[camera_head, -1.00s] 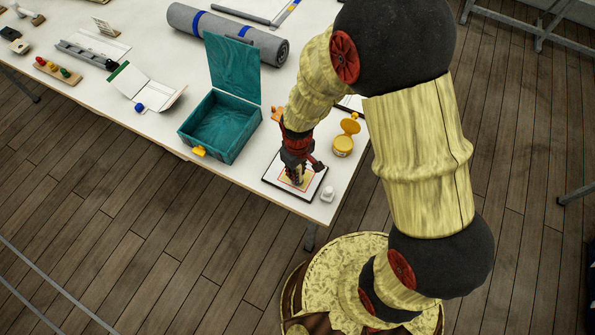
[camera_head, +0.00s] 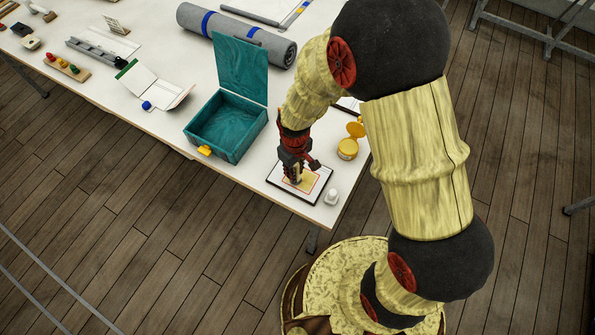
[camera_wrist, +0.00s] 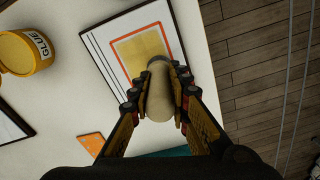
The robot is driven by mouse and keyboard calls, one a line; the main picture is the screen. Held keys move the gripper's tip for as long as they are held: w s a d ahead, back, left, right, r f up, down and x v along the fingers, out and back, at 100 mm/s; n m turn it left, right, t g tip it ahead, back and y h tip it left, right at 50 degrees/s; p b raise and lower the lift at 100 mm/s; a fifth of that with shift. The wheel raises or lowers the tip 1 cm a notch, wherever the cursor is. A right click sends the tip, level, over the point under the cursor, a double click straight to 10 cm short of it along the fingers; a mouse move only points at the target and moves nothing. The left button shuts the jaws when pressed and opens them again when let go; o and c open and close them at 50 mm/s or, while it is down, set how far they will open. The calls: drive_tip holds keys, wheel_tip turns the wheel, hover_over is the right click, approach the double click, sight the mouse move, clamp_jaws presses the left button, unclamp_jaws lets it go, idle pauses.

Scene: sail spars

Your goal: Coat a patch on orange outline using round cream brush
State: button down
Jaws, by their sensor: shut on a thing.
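My gripper (camera_wrist: 161,95) is shut on the round cream brush (camera_wrist: 158,98), whose rounded handle fills the space between the fingers in the wrist view. The brush's dark collar is over the lower right part of the orange outline (camera_wrist: 117,70). The outline is a rectangle on a white board (camera_wrist: 98,49) with a dark edge, and its inside looks yellowish. I cannot tell whether the brush tip touches the board. In the head view my gripper (camera_head: 292,178) is low over the board (camera_head: 318,189) and hides part of the outline.
A yellow glue pot (camera_head: 347,148) with its lid open stands behind the board; it also shows in the wrist view (camera_wrist: 25,52). A small white object (camera_head: 332,197) stands near the table corner. An open teal box (camera_head: 229,130) is to the left. An orange piece (camera_wrist: 91,145) lies nearby.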

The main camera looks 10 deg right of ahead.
drive_tip(key=shift+s+d, duration=0.75)
drive_tip(key=shift+d, duration=0.2)
drive_tip(key=shift+w+a, duration=0.15)
drive_tip(key=shift+w+a, duration=0.65)
drive_tip(key=shift+a, duration=0.15)
drive_tip(key=shift+s+d, duration=0.1)
drive_tip(key=shift+s+d, duration=0.65)
drive_tip(key=shift+d, duration=0.2)
drive_tip(key=shift+r+p, duration=0.15)
drive_tip(key=shift+p, duration=0.2)
